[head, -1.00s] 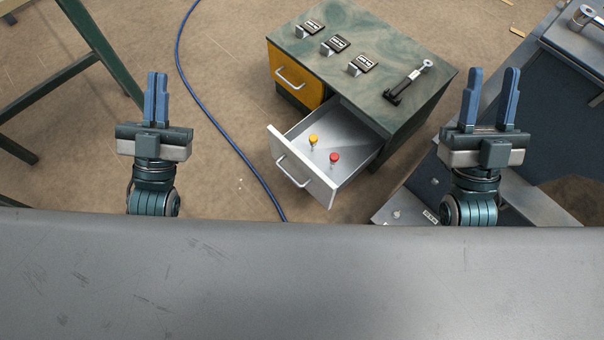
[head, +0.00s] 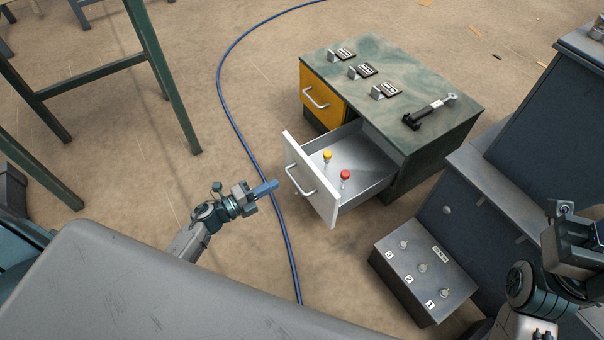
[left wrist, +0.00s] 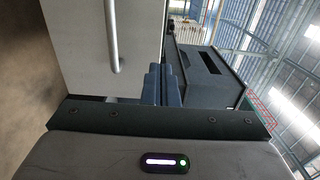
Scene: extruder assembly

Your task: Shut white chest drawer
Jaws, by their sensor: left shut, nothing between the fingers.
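The white chest drawer (head: 311,180) stands pulled out of the green-topped chest (head: 440,160), with its metal handle (head: 299,181) facing my left arm. A yellow-topped piece (head: 327,155) and a red-topped piece (head: 345,174) stand inside it. My left gripper (head: 274,186) is shut and empty, pointing at the drawer front from the left, with a small gap showing. In the left wrist view the white front (left wrist: 80,45) and its handle (left wrist: 113,38) lie just left of the shut fingers (left wrist: 162,84). My right gripper (head: 582,228) is at the right edge, its fingers unclear.
A numbered box (head: 424,270) and a dark cabinet (head: 500,190) stand right. A blue cable (head: 283,240) crosses the floor under my left gripper.

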